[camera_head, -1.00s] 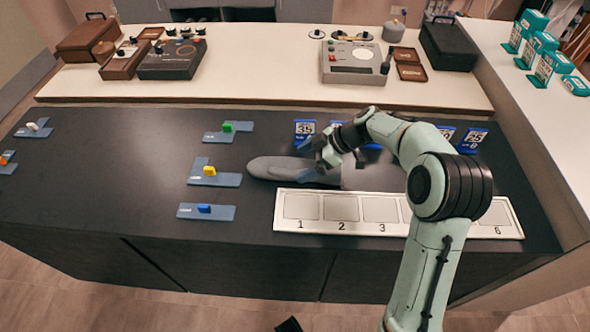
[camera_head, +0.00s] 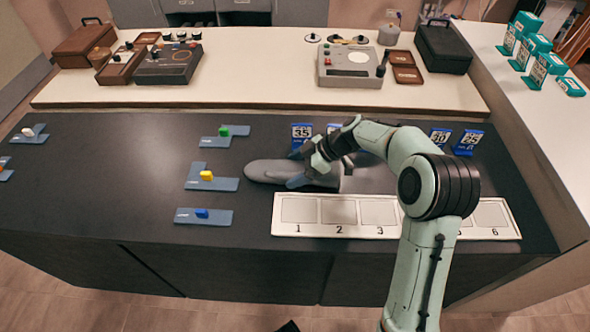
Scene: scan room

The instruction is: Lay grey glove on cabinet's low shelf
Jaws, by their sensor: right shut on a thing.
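The grey glove (camera_head: 266,171) lies flat on the dark counter, its long side running left to right behind the numbered white strip. My right gripper (camera_head: 299,167) reaches over it from the right, its blue-grey fingers at the glove's middle, shut on it. The glove still appears to rest on the counter. My gripper and arm partly cover the glove's right part.
The white strip (camera_head: 340,231) with numbered squares lies in front of the glove. Blue number stands (camera_head: 468,142) are behind my arm. Flat blue pieces with coloured blocks (camera_head: 212,178) lie to the left. A raised pale ledge (camera_head: 255,80) behind carries devices and boxes.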

